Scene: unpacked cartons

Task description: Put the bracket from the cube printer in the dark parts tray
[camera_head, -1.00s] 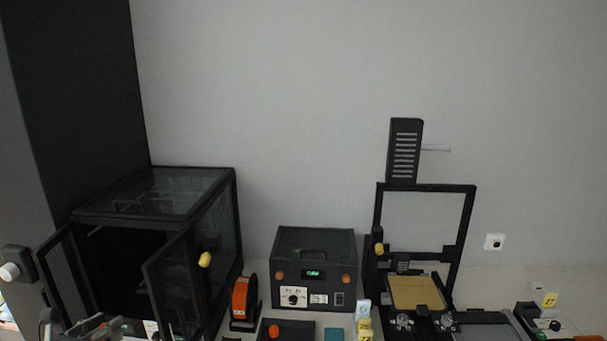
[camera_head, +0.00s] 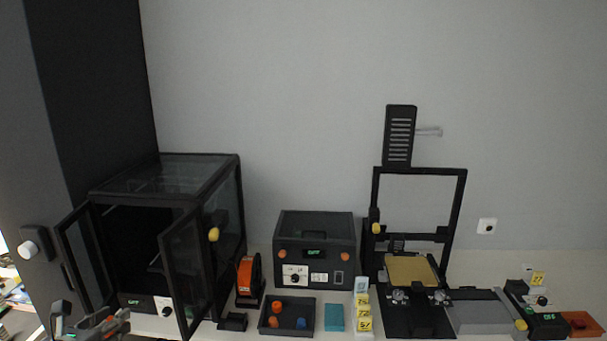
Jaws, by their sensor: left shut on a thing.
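The cube printer (camera_head: 165,172) is the dark glazed box at left, its two front doors standing open. My left gripper (camera_head: 88,326) is at the bottom left edge, in front of the printer and outside it. It is shut on a small part, mostly hidden by the fingers and cut by the frame edge; I take it as the bracket, but its shape is unclear. The dark parts tray (camera_head: 263,326) sits on the table in front of the dark control box, right of my gripper. My right gripper is not in view.
An orange spool (camera_head: 249,277) and a small black block (camera_head: 233,321) stand between the printer and the tray. The right door (camera_head: 187,265) juts forward. A teal block (camera_head: 333,317) and yellow-tagged items (camera_head: 362,312) are right of the tray. An open-frame printer (camera_head: 410,270) stands farther right.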

